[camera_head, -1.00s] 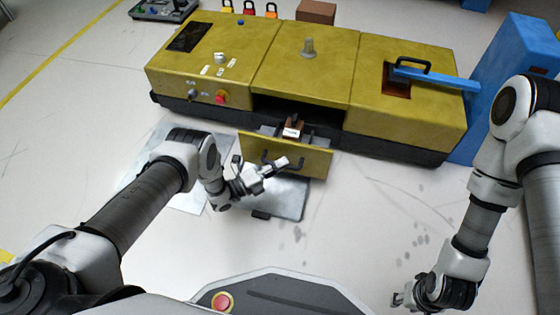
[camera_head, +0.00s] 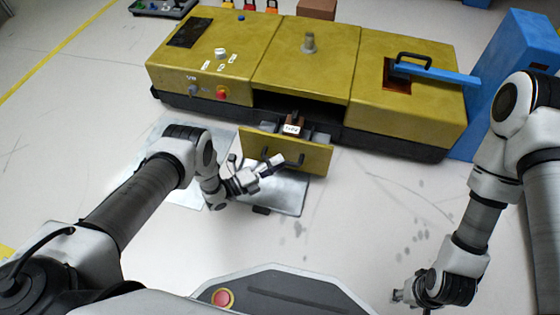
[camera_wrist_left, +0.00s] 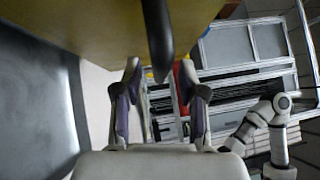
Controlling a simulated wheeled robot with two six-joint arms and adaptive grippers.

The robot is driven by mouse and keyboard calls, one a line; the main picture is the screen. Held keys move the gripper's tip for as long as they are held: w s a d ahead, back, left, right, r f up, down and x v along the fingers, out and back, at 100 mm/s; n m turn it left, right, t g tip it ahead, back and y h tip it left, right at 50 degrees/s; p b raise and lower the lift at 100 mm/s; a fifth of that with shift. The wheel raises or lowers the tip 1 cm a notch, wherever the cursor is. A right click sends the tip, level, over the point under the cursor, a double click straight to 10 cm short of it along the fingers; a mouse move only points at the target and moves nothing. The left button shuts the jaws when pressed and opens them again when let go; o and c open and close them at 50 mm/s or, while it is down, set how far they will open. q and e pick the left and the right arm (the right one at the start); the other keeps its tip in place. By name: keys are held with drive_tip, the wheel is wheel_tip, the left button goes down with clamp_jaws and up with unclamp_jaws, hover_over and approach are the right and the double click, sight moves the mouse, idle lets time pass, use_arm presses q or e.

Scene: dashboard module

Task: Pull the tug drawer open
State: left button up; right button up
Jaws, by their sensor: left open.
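The tug drawer's yellow front panel (camera_head: 314,158) stands out from the middle of the yellow unit, so the drawer is open. A dark block with a white label (camera_head: 292,128) shows inside it. The dark handle (camera_head: 298,161) is on the front panel, partly covered by my left gripper (camera_head: 275,161). My left gripper is open just in front of the handle. In the left wrist view, the dark handle bar (camera_wrist_left: 157,38) hangs between the two fingers (camera_wrist_left: 160,80), with gaps on both sides. My right gripper (camera_head: 399,296) is low at the right, away from the drawer; its jaws are too small to read.
The yellow unit (camera_head: 215,55) has a red button (camera_head: 222,93) at left and a blue bar (camera_head: 440,75) on its right top. A blue cabinet (camera_head: 520,60) stands at the right. Floor plates lie below the drawer. The floor to the drawer's right is clear.

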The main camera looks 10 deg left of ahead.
use_arm(q)
drive_tip(key=v, duration=1)
drive_tip(key=shift+s, duration=0.2)
drive_tip(key=shift+a, duration=0.15)
